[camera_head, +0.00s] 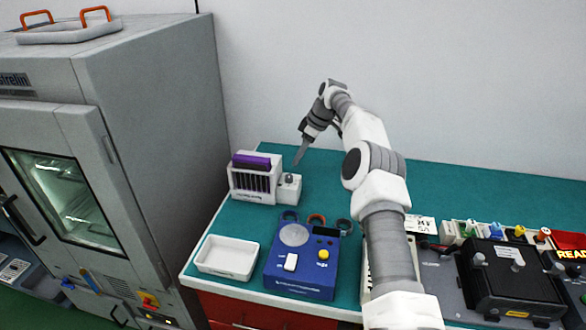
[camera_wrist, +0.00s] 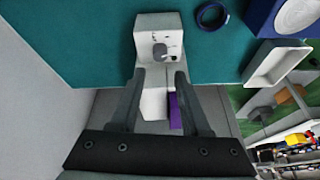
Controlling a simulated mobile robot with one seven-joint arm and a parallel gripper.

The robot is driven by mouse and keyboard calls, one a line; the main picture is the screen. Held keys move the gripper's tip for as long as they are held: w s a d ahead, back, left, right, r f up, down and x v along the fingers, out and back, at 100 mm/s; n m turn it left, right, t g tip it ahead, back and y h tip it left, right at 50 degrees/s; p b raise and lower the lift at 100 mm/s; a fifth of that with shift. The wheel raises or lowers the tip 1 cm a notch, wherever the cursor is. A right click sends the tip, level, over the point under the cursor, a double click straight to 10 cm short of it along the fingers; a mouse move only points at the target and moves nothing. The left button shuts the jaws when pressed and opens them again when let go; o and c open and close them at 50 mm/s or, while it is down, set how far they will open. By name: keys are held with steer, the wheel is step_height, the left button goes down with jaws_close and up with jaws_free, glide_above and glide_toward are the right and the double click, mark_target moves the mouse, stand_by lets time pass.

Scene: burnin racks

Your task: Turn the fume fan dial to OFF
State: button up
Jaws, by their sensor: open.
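The fume fan dial (camera_head: 290,178) is a small grey knob on top of a white control box (camera_head: 288,191), which adjoins the white slotted fan unit (camera_head: 252,186) with a purple top. In the wrist view the dial (camera_wrist: 160,50) stands on the white box (camera_wrist: 174,25), just beyond the fingertips; small dark marks around it are too small to read. My gripper (camera_head: 299,157) is above and near the dial, fingers pointing down. In the wrist view my gripper (camera_wrist: 161,75) is open and empty, the dial roughly centred between the fingers and apart from them.
A white tray (camera_head: 228,257) and a blue device (camera_head: 304,261) stand in front of the fan unit, with several coloured rings beside the device. A grey oven cabinet (camera_head: 160,130) stands at left. Black equipment (camera_head: 510,283) is at right. The green mat (camera_head: 470,190) behind is clear.

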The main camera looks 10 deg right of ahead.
steer(key=p+v, duration=0.1)
steer(key=v, duration=0.8)
steer(key=shift+p, duration=0.35)
steer(key=shift+a, duration=0.1)
